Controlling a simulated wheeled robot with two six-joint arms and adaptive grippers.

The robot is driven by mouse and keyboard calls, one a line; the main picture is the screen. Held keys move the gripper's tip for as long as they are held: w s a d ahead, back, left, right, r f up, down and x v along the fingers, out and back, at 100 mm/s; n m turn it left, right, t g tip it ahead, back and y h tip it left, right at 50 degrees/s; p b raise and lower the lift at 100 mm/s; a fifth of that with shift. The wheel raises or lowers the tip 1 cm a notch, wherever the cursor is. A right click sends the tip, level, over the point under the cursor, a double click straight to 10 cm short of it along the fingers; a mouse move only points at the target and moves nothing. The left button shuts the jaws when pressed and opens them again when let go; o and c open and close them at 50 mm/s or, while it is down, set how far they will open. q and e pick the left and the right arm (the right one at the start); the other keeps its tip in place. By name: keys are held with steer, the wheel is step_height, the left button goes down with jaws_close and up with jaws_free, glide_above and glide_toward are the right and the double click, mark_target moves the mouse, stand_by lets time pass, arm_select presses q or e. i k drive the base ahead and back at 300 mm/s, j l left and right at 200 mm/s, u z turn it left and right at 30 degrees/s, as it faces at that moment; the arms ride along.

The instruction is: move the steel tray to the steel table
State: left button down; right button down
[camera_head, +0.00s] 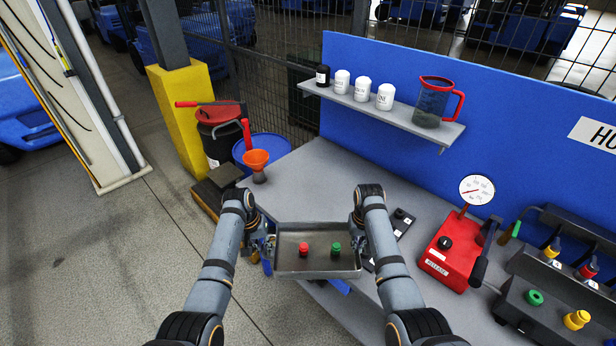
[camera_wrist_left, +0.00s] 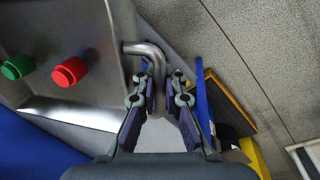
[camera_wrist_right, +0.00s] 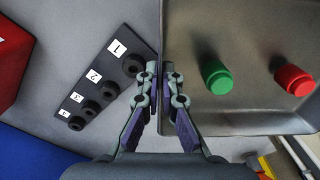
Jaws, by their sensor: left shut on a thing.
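The steel tray (camera_head: 316,264), shallow and grey, is level near the front edge of the grey table (camera_head: 310,185). It carries a red knobbed piece (camera_head: 304,249) and a green one (camera_head: 336,248), both upright. My left gripper (camera_head: 268,243) is shut on the tray's bent bar handle (camera_wrist_left: 150,50) at the left end. My right gripper (camera_head: 356,238) is at the tray's right end. In the right wrist view its fingertips (camera_wrist_right: 162,78) are close together at the tray wall; the handle there is hidden, so its grip is unclear.
A black strip with numbered knobs (camera_wrist_right: 104,82) lies right of the tray. A red gauge box (camera_head: 450,250) and dark fixtures (camera_head: 545,300) stand farther right. An orange funnel (camera_head: 256,158) is behind the left gripper. The table's back middle is clear below the shelf (camera_head: 400,118).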

mark_target(310, 189)
steer(key=i, duration=1.25)
